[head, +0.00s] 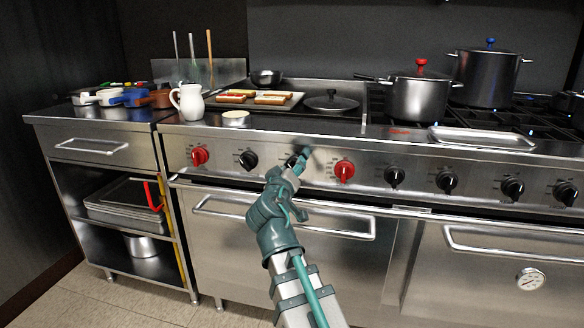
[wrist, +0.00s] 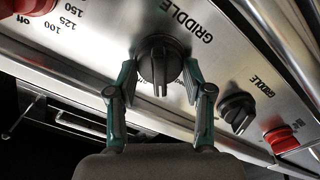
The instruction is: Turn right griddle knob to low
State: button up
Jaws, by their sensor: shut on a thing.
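The right griddle knob (wrist: 160,62) is black and round with a raised grip bar, below a GRIDDLE label on the steel front panel. In the wrist view the bar stands about upright in the picture. My gripper (wrist: 161,80) has one finger on each side of this knob and is shut on it. In the head view my gripper (head: 301,160) reaches the panel from below and mostly hides the knob. The other griddle knob (head: 247,159) is black and free; it also shows right of my gripper in the wrist view (wrist: 238,110). The knob's low mark cannot be made out.
Red knobs flank the griddle pair, one on the right (head: 344,171) and one on the left (head: 200,156). An oven handle (head: 285,222) runs below the panel. Above are a white jug (head: 188,102), a lid (head: 331,103) and a pot (head: 418,99).

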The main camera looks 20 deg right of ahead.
jog(key=o, duration=1.2)
jog(key=shift+f, duration=0.1)
